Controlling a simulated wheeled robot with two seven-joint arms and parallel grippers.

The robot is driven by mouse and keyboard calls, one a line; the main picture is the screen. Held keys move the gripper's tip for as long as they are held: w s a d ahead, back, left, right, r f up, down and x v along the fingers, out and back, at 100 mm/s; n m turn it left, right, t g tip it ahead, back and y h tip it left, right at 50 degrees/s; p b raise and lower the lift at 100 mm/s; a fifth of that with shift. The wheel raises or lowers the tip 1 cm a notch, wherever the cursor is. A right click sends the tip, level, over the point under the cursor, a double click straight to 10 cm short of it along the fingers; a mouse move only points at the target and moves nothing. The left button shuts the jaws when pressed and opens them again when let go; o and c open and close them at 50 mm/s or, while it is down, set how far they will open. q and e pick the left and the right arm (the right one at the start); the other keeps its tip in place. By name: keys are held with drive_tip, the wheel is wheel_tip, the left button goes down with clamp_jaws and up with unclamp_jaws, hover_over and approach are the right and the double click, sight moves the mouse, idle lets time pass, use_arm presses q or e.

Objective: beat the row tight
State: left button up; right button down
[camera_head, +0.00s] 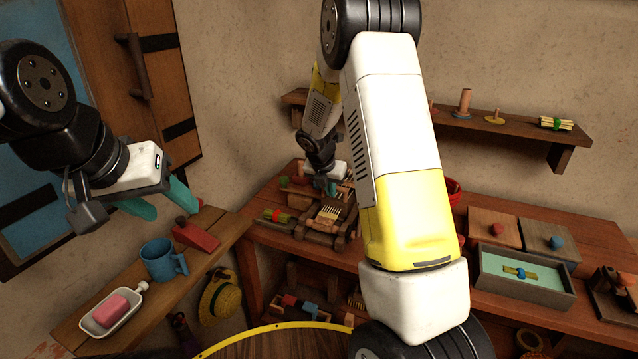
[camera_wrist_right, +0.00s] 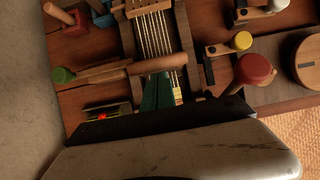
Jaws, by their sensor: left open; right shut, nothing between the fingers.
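A small wooden loom (camera_head: 322,236) stands on the bench at the back. The right wrist view shows its pale warp threads (camera_wrist_right: 152,35) stretched between dark side rails. A rounded wooden bar (camera_wrist_right: 158,65) lies across the threads just beyond my right fingertips. My right gripper (camera_wrist_right: 158,92) is shut and empty, over the threads; I cannot tell whether it touches them. In the head view, the right gripper (camera_head: 330,187) is small, above the back of the loom. My left gripper (camera_head: 160,203) is open and empty above the side shelf at the left. The woven row itself is not clear.
The side shelf holds a blue mug (camera_head: 163,260), a red wedge-shaped block (camera_head: 195,235) and a pink soap in a white dish (camera_head: 94,325). Near the loom are a red-topped peg (camera_wrist_right: 254,69), a yellow-headed mallet (camera_wrist_right: 241,41) and a tied bundle (camera_head: 274,215). A tray (camera_head: 485,290) stands right.

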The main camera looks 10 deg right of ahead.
drive_tip(key=w+d, duration=0.4)
drive_tip(key=w, duration=0.2)
drive_tip(key=shift+w+d, duration=0.15)
drive_tip(key=shift+r, duration=0.2)
